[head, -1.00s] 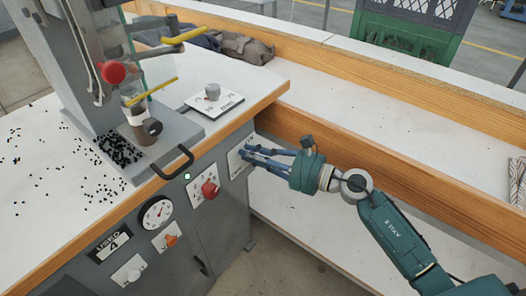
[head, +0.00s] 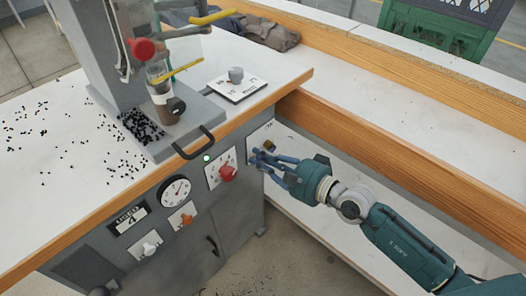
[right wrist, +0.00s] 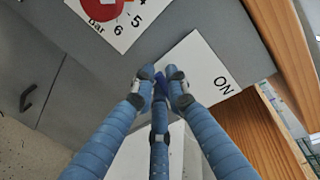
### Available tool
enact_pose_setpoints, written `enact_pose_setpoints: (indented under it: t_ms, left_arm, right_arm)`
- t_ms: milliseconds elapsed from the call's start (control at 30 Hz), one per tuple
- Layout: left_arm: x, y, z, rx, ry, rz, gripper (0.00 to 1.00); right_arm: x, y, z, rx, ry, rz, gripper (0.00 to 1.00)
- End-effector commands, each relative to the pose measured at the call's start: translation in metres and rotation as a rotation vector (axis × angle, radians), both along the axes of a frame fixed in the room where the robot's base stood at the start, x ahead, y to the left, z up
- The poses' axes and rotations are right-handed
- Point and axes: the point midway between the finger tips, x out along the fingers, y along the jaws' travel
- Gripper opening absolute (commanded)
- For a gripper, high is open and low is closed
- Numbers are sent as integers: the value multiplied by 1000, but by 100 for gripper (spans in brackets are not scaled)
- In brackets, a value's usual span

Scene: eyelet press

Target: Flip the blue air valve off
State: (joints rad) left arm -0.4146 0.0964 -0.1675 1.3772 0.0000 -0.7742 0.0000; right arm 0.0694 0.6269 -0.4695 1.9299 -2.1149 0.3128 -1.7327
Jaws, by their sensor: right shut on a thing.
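The blue air valve's handle (right wrist: 160,86) shows as a small dark blue piece between my fingertips in the right wrist view. Its white plate (right wrist: 205,62) carries the word ON, visible to the right of the fingers. In the head view this plate (head: 264,133) is at the right end of the grey machine front, partly covered by my fingers. My right gripper (right wrist: 161,90) is shut on the valve handle; it also shows against the plate in the head view (head: 254,160). The fingers hide most of the handle. My left gripper is not in view.
A red knob (head: 227,173) on its scale plate is just left of my fingers. An orange knob (head: 187,219), a white knob (head: 149,249) and a gauge (head: 174,191) are farther left. A black handle (head: 194,146) and the wooden table edge (head: 255,107) are above.

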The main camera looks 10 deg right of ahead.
Motion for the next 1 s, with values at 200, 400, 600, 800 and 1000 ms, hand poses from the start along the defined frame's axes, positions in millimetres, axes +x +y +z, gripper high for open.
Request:
enact_pose_setpoints:
  t_ms: [200,400,600,800,1000]
  left_arm:
    - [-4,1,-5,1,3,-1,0]
    - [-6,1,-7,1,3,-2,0]
    - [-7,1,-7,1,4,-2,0]
    - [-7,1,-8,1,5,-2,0]
    - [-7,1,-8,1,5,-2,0]
  right_arm:
    - [0,1,-8,-117,-96,-1,0]
    - [0,0,-13,-188,-152,-2,0]
    - [1,0,-16,-223,-179,-1,0]
    - [1,0,-17,-231,-186,-1,0]
    - [1,0,-17,-231,-184,-1,0]
